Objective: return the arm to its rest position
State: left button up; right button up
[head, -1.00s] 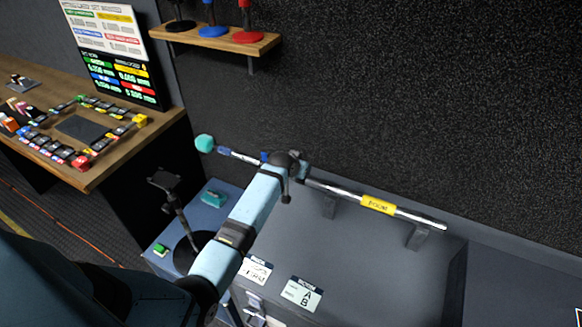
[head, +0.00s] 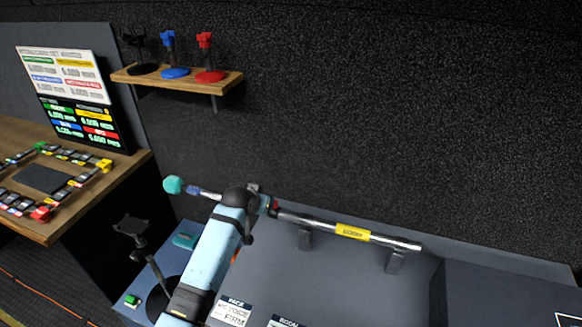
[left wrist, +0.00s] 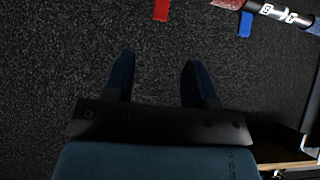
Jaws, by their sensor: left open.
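My left arm (head: 205,262) is light blue and reaches up from the bottom of the head view to a dark wrist (head: 240,200). Its gripper is mostly hidden there. In the left wrist view the left gripper (left wrist: 158,80) is open, with two dark fingers apart and nothing between them. My right gripper is in neither view.
A boom pole (head: 385,240) with a yellow label lies on brackets behind my wrist. A shelf (head: 195,83) holds black, blue and red stands. A wooden desk (head: 95,195) is at left. A small stand (head: 140,240) is beside my arm.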

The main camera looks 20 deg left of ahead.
pick_arm(q)
jog(key=s+d+f+m+h, duration=0.1)
jog(key=s+d+f, duration=0.3)
jog(key=s, duration=0.7)
jog(key=s+d+f+m+t+h, duration=0.1)
jog(key=s+d+f, duration=0.3)
jog(key=s, duration=0.7)
jog(key=s+d+f+m+h, duration=0.1)
jog(key=s+d+f, duration=0.3)
jog(key=s, duration=0.7)
jog(key=shift+s+d+m+t, duration=0.2)
jog(key=shift+d+m+t, duration=0.1)
jog(key=shift+d, duration=0.5)
